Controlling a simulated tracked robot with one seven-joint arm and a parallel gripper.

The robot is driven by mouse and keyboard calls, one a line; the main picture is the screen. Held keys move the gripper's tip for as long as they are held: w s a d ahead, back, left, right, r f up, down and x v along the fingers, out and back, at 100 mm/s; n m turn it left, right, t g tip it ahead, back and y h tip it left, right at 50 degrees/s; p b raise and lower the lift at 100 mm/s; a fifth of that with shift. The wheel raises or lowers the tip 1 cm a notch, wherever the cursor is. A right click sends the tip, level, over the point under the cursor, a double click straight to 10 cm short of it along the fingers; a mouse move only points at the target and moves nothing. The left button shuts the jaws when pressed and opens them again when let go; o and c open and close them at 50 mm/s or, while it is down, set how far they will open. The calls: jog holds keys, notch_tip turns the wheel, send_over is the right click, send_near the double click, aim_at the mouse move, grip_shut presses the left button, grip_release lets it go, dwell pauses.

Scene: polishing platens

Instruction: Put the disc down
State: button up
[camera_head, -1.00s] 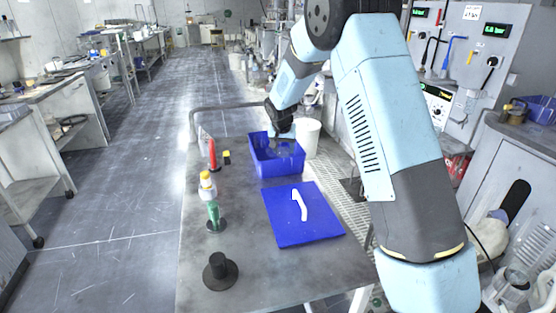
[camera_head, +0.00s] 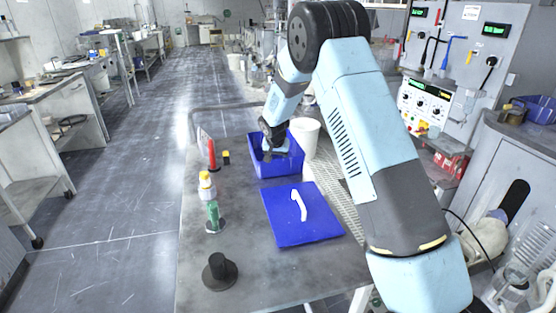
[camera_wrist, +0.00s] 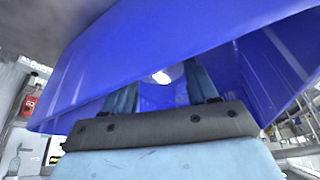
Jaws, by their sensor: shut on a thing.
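My gripper (camera_head: 274,152) points down at the blue bin (camera_head: 281,171), over the left part of its opening. In the wrist view my gripper's two fingers (camera_wrist: 162,88) stand apart and reach behind a blue wall of the bin (camera_wrist: 170,45). A small greyish shape at the fingertips in the head view fits a held disc, but its outline is too small to make out. In the wrist view a bright white spot shows between the fingers, and I cannot tell whether it is the disc or a reflection.
On the table (camera_head: 240,260) are a blue mat (camera_head: 290,232) with a white curved piece (camera_head: 299,205), a black round stand (camera_head: 220,270), a yellow-capped bottle (camera_head: 208,195) and a red upright item (camera_head: 212,155).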

jog(key=o, duration=1.1)
jog(key=v, duration=1.2)
jog(key=s+d+r, duration=0.7)
jog(key=s+r, duration=0.2)
jog(key=s+d+r, duration=0.6)
jog(key=s+r, duration=0.3)
jog(key=s, duration=0.1)
jog(key=s+d+r+n, duration=0.1)
jog(key=s+d, duration=0.2)
jog(key=s, duration=1)
jog(key=s+d+r+n+t, duration=0.1)
jog(key=s+d, duration=0.2)
jog(key=s, duration=1)
jog(key=shift+s+d+y, duration=0.25)
jog(key=shift+s+y, duration=0.05)
jog(key=shift+y, duration=0.1)
